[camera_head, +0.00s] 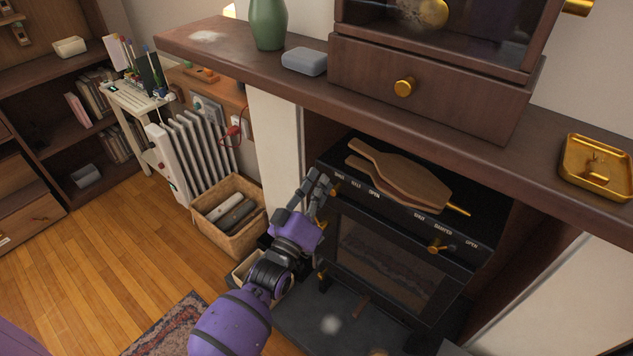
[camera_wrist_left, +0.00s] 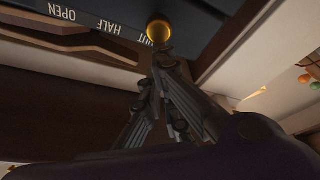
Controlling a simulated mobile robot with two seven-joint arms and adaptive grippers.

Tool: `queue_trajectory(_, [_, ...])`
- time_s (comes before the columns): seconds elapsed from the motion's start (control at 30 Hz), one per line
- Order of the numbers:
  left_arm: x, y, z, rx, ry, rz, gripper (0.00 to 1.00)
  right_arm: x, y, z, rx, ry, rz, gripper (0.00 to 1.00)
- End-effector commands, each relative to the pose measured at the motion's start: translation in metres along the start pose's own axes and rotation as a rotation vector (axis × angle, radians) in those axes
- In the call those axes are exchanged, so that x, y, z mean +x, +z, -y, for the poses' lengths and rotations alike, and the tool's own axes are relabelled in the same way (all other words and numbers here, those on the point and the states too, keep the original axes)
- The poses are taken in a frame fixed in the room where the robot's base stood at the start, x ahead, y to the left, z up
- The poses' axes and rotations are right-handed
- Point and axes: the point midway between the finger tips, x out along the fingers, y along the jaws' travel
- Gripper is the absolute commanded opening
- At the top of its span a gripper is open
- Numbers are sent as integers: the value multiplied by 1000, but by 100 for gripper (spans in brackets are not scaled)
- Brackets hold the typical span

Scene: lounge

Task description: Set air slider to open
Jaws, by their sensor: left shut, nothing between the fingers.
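The black stove (camera_head: 395,265) has two brass slider knobs on its front strip. The left knob (camera_head: 336,189) sits at the far left, by the first label of a row that continues with HALF and OPEN. It also shows in the left wrist view (camera_wrist_left: 158,28), beside a partly covered label ending in UT. The right knob (camera_head: 436,247) sits near the middle of a second row of labels ending in OPEN. No label in view reads air. My left gripper (camera_head: 319,181) is shut and empty, its tips close to the left knob; contact is unclear. My right gripper is out of view.
Wooden paddles (camera_head: 395,172) lie on the stove top. The mantel shelf (camera_head: 440,130) overhangs the stove, with a cabinet on it. A wicker basket (camera_head: 228,215) and a white radiator (camera_head: 195,150) stand left of my left arm. The wooden floor at left is open.

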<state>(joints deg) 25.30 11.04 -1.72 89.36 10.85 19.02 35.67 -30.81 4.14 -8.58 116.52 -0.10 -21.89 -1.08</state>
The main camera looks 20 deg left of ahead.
Motion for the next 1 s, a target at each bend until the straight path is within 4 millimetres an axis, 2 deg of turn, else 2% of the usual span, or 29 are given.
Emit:
queue_trajectory(0.2, [-10,31,-48,-9,-1,2,0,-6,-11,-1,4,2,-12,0])
queue_trajectory(0.4, [-18,52,-77,-4,0,1,0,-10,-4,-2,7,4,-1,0])
queue_trajectory(0.77, [-20,56,-81,-2,0,4,0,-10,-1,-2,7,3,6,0])
queue_trajectory(1.0, [-12,46,-85,-2,3,1,0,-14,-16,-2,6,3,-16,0])
